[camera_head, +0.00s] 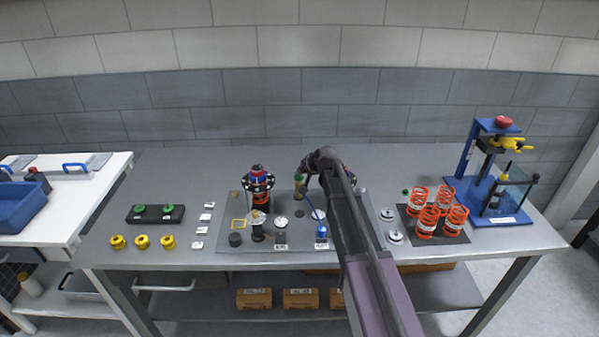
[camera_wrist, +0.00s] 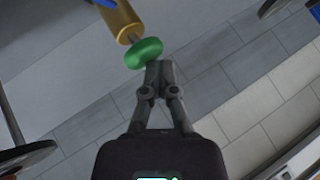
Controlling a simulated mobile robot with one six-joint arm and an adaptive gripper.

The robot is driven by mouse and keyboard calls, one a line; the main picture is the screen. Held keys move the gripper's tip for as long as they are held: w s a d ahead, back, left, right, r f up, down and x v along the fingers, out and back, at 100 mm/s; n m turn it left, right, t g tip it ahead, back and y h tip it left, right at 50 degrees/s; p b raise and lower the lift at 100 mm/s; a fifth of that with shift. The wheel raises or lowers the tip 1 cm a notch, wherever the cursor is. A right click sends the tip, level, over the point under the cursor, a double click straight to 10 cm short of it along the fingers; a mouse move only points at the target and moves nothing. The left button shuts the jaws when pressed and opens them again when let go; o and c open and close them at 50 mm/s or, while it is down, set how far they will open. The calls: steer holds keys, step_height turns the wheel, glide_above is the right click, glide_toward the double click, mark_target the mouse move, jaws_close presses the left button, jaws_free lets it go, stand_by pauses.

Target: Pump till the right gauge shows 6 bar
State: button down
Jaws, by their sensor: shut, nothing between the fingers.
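A gold cylinder (camera_wrist: 118,20) with a round green knob (camera_wrist: 143,53) on its rod shows at the top of the wrist view. In the head view the green knob (camera_head: 299,177) is small, beside my gripper at the middle of the grey plate. My gripper (camera_wrist: 160,68) is shut and empty, its fingertips right beside the knob; I cannot tell whether they touch it. A blue hose (camera_head: 312,207) runs near the cylinder. A white round dial (camera_head: 281,221) stands on the plate, and another pale dial (camera_head: 319,214) is to its right. Their readings are too small to tell.
My arm crosses the plate's right part and hides some of it. A black and red spring unit (camera_head: 258,187) stands left of the knob. Orange springs (camera_head: 427,220) and a blue press (camera_head: 490,165) are at the right. Yellow knobs (camera_head: 142,242) lie at the left front.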

steer(key=shift+r, duration=0.15)
steer(key=shift+r+p, duration=1.55)
steer(key=shift+p, duration=0.05)
step_height(320, 180, up, 5)
steer(key=p, duration=0.5)
stand_by(0.7)
steer(key=s+d+f+g+h, duration=0.1)
steer(key=s+d, duration=0.3)
steer(key=s, duration=0.7)
steer(key=s+d+f+n+g+h, duration=0.1)
steer(key=s+d+f+g+h, duration=0.1)
steer(key=s, duration=1)
steer(key=s+d+f+g+h, duration=0.2)
steer(key=s+d, duration=0.6)
steer(key=s, duration=0.4)
steer(key=shift+f+n+g+b, duration=0.45)
steer(key=shift+f+g, duration=0.35)
steer(key=shift+g, duration=0.4)
